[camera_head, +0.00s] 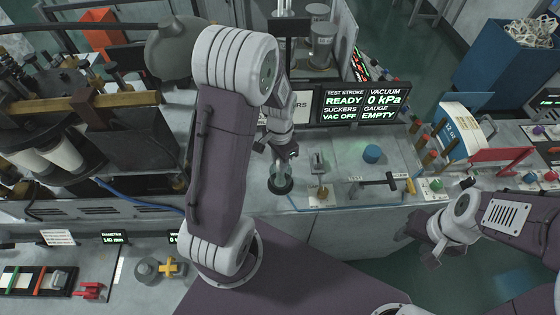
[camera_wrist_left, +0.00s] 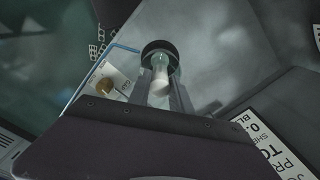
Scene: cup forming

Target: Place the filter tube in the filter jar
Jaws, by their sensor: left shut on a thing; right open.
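My left gripper (camera_head: 284,158) is shut on a pale tube, the filter tube (camera_wrist_left: 160,72), which shows between the two fingers in the left wrist view. A round black-rimmed thing, seemingly the filter jar (camera_head: 281,187), stands below the gripper near the bench's front edge. Its black rim also shows in the left wrist view (camera_wrist_left: 160,44). The tube's far end overlaps this rim; I cannot tell whether it is inside or above it. The jar's body is mostly hidden. My right gripper (camera_head: 432,258) is open and empty at the lower right, off the bench.
A display panel (camera_head: 366,103) stands behind. A blue line (camera_head: 340,206) runs along the bench front.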

